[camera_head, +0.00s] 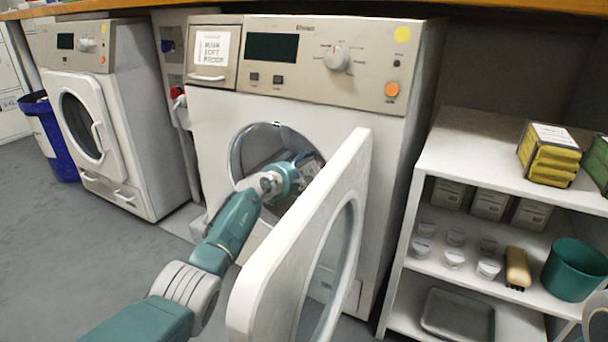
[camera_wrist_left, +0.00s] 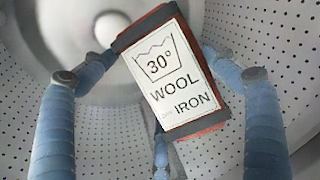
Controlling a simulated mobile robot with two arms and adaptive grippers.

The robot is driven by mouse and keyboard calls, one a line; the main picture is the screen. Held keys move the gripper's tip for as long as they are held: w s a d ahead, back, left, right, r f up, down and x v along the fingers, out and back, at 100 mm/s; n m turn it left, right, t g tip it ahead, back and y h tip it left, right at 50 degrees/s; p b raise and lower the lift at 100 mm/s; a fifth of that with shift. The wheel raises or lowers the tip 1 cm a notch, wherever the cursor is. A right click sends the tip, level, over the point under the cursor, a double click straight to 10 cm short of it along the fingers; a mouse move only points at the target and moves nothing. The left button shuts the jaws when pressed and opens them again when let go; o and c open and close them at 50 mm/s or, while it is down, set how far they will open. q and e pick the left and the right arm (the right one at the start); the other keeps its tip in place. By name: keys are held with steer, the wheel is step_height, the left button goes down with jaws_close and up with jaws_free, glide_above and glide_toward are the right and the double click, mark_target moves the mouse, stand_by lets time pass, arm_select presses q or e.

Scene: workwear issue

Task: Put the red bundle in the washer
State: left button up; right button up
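The red bundle (camera_wrist_left: 181,72) has dark ends and a white label reading "30° WOOL" and "IRON". It is tilted inside the perforated drum in the left wrist view; a small part shows in the head view (camera_head: 310,167). My left gripper (camera_wrist_left: 160,70) has its blue fingers bent in around the bundle, with the tips against its sides and partly hidden behind it. In the head view the left gripper (camera_head: 300,172) reaches through the round opening of the middle washer (camera_head: 222,112). The washer's door (camera_head: 268,262) stands open to the right of my arm.
A second washer (camera_head: 150,120) with a shut door stands at the left, beside a blue bin (camera_head: 46,135). At the right, a white shelf (camera_head: 470,150) holds yellow-green bundles (camera_head: 549,157), grey boxes, small jars, a brush (camera_head: 517,267) and a green pot (camera_head: 574,270).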

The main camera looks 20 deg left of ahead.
arm_select(q)
steer(key=shift+o, duration=1)
steer(key=shift+r, duration=0.1)
steer(key=shift+s, duration=0.1)
steer(key=shift+s+a+r, duration=0.1)
steer(key=shift+s+a, duration=0.15)
steer(key=shift+s, duration=0.25)
steer(key=v, duration=1)
steer(key=shift+s+r, duration=0.15)
steer(key=shift+s, duration=0.15)
steer(key=shift+d, duration=0.1)
